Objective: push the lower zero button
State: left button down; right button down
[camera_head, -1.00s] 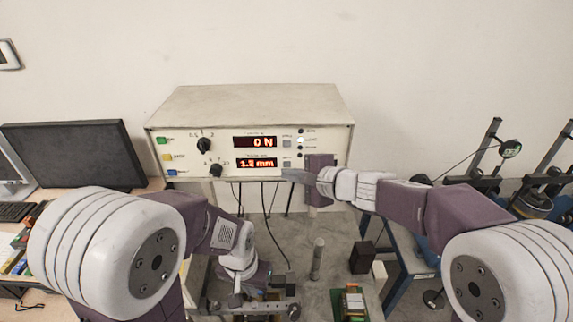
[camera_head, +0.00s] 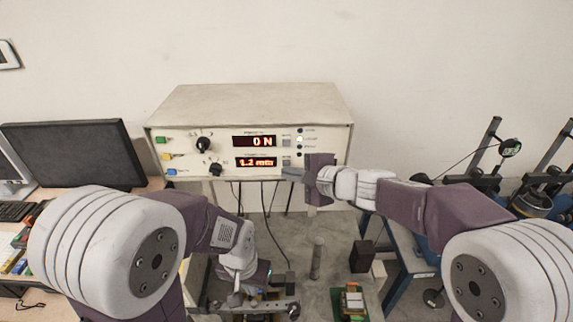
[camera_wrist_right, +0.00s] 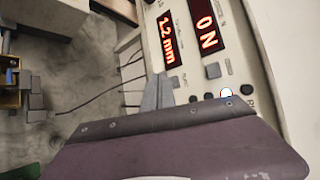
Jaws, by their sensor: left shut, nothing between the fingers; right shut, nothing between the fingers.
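The lower zero button (camera_head: 286,162) is a small grey square on the front of the beige control box, right of the lower red display, which reads about 1.2 mm. It also shows in the right wrist view (camera_wrist_right: 175,82), partly beside my fingertips. My right gripper (camera_head: 286,172) is shut and empty, its tips just below the lower button; I cannot tell whether they touch it. In the right wrist view the shut fingers (camera_wrist_right: 158,92) point at the panel. My left gripper (camera_head: 236,299) is shut and empty, low in front of the box, over the test rig.
The upper zero button (camera_head: 286,142) sits above the lower one, beside the display reading 0 N. Knobs (camera_head: 203,145) and coloured buttons are on the panel's left. A monitor (camera_head: 72,155) stands at left. Dark dial-gauge stands (camera_head: 490,150) are at right. Cables hang below the box.

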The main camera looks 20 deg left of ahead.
jog(key=shift+w, duration=0.1)
dwell(0.7)
jog(key=shift+w+a, duration=0.15)
jog(key=shift+w, duration=0.2)
jog(key=shift+w+a, duration=0.1)
jog(key=shift+w, duration=0.2)
dwell(0.9)
pick_arm(q)
jog(key=shift+f, duration=0.1)
jog(key=shift+f+b, duration=0.4)
jog(key=shift+b, duration=0.05)
jog(key=shift+f, duration=0.2)
pick_arm(e)
jog(key=shift+s+d, duration=0.25)
jog(key=shift+s, duration=0.5)
